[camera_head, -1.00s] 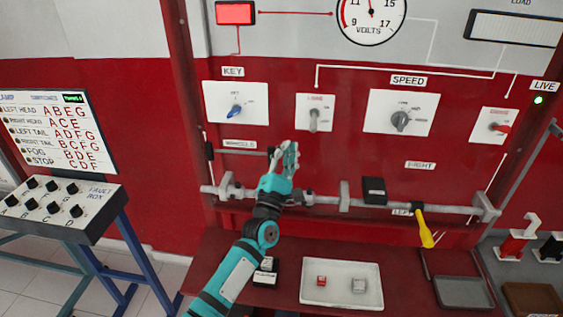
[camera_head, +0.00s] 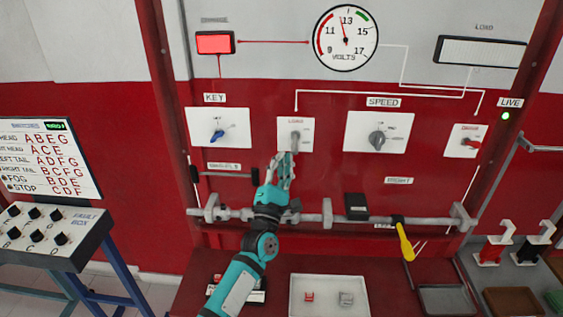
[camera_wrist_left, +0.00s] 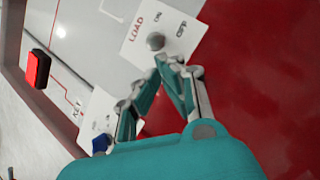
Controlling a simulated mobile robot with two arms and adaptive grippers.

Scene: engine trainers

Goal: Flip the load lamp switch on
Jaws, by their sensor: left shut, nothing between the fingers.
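The LOAD switch is a small grey lever (camera_head: 295,138) on a white plate (camera_head: 308,146) in the red panel, between the KEY and SPEED plates. In the left wrist view its rounded tip (camera_wrist_left: 155,41) shows on the plate marked LOAD. My left gripper (camera_head: 284,158) is shut and empty, its fingertips just below the lever in the head view. In the wrist view the fingertips (camera_wrist_left: 168,60) are close to the lever; I cannot tell whether they touch. The wide LOAD lamp (camera_head: 480,53) at the upper right looks pale. My right gripper is not in view.
The blue KEY knob (camera_head: 217,136) is left of the switch, the grey SPEED knob (camera_head: 377,139) right. A horizontal rail (camera_head: 365,216) crosses below, with a yellow-handled tool (camera_head: 404,240) hanging there. A white tray (camera_head: 330,281) lies on the lower shelf.

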